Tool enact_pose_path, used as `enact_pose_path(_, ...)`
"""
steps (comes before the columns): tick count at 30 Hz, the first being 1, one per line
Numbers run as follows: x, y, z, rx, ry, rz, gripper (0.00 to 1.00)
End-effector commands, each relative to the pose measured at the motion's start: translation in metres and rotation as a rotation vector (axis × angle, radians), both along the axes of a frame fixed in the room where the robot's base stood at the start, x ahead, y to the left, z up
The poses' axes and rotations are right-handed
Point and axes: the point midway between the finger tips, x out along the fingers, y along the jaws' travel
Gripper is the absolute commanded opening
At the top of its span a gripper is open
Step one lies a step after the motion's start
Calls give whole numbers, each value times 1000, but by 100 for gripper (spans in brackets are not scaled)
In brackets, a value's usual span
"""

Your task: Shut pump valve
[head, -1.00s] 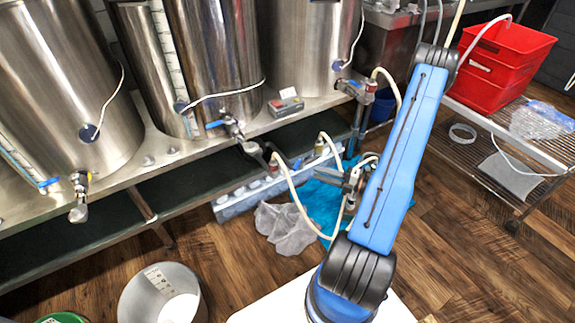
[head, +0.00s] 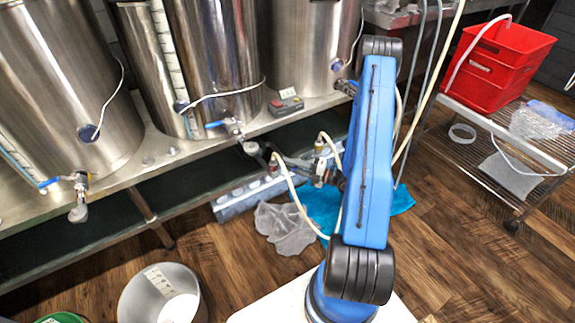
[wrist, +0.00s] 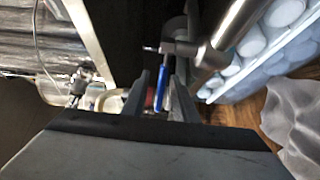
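In the wrist view, a slim blue valve lever (wrist: 163,90) shows in the gap between the two dark fingers of my gripper (wrist: 163,88). A bit of red shows beside it, and a metal fitting (wrist: 180,48) lies just beyond. The fingers stand apart; I cannot tell whether they touch the lever. In the head view, grey finger-like bars of my gripper (head: 290,161) reach left from behind my blue arm, near the white hose and the pump fittings (head: 322,165). My arm hides much of this area, and the lever cannot be made out there.
Steel kettles (head: 215,60) stand on a metal bench. Below are a crate of pale round items (head: 238,200), a clear plastic bag (head: 285,228) and a blue cloth (head: 398,201). A red bin (head: 500,70) sits on a wire rack at right. A white bucket (head: 160,295) stands lower left.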

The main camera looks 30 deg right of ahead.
Motion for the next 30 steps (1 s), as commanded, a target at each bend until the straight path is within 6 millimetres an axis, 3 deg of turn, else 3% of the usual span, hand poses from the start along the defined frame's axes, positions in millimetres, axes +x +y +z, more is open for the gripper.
enact_pose_path(6, 11, 9, 0, -1, -1, 0, 26)
enact_pose_path(16, 13, 10, 0, -1, -1, 0, 26)
enact_pose_path(20, 13, 10, 0, -1, -1, 0, 0)
enact_pose_path(30, 13, 10, 0, 0, 0, 0, 0)
